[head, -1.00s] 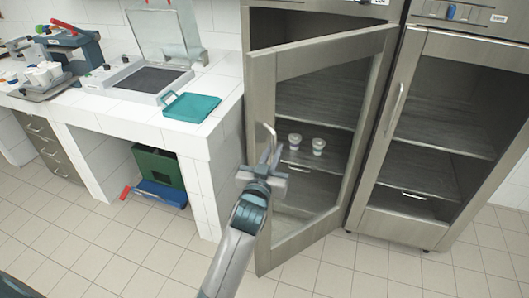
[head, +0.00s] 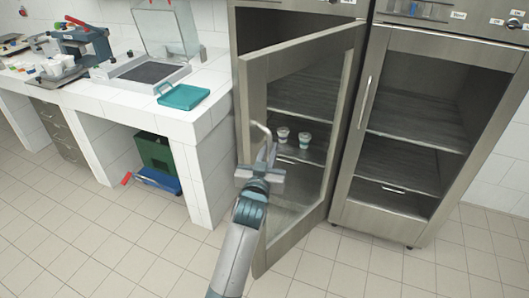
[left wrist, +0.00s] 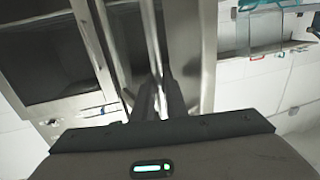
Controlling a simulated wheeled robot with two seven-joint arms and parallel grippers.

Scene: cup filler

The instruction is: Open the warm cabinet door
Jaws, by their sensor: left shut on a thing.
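The warm cabinet door (head: 345,120), a glass pane in a grey metal frame, stands partly open on the left cabinet, its left edge swung out towards me. Its curved metal handle (head: 262,132) is near that left edge. My left gripper (head: 270,158) is shut on the handle, with its arm coming up from below. In the left wrist view the gripper's dark fingers (left wrist: 160,95) close around the bright handle bar, partly hiding it. My right gripper is not in view.
Two small cups (head: 304,138) stand on a shelf inside. A second closed cabinet (head: 420,110) is at the right. A tiled counter (head: 205,115) with a teal tray (head: 183,96) is at the left, close to the door's swing. Floor in front is clear.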

